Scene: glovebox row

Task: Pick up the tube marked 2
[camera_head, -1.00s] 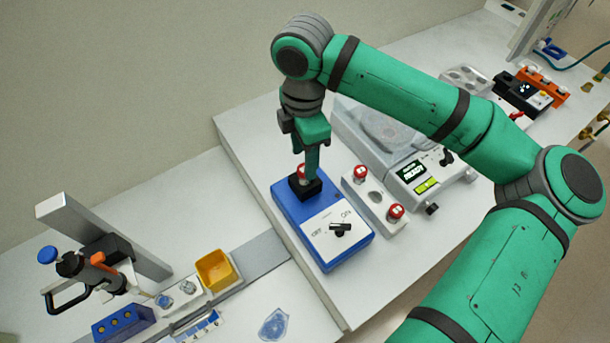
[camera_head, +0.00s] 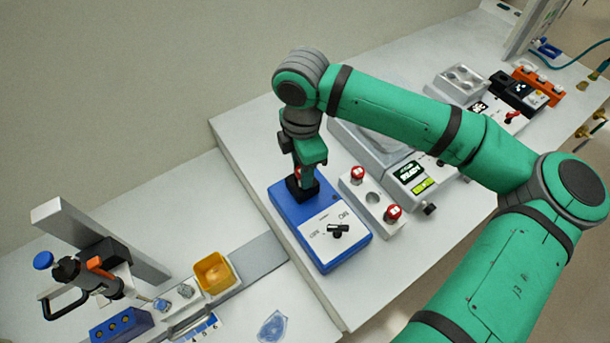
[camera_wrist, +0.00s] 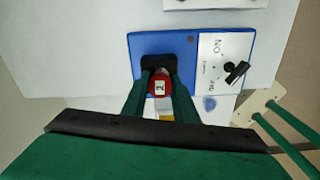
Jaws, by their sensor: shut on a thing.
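The tube marked 2 (camera_wrist: 160,86) has a red cap with a white label reading 2. It stands at the black cup of the blue mixer box (camera_wrist: 180,44), and its lower part is hidden. My gripper (camera_wrist: 160,93) has its green fingers on both sides of the red cap, shut on it. In the head view my gripper (camera_head: 304,176) points down over the black cup (camera_head: 302,189) on the blue box (camera_head: 352,252). There only a sliver of red shows beside the fingers. I cannot tell whether the tube is raised in the cup.
A white rack (camera_head: 374,200) with two red-capped tubes and an empty hole stands right of the box. A grey device with a display (camera_head: 411,171) is behind it. At the lower left are a yellow bin (camera_head: 213,272) and a dark blue block (camera_head: 121,325).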

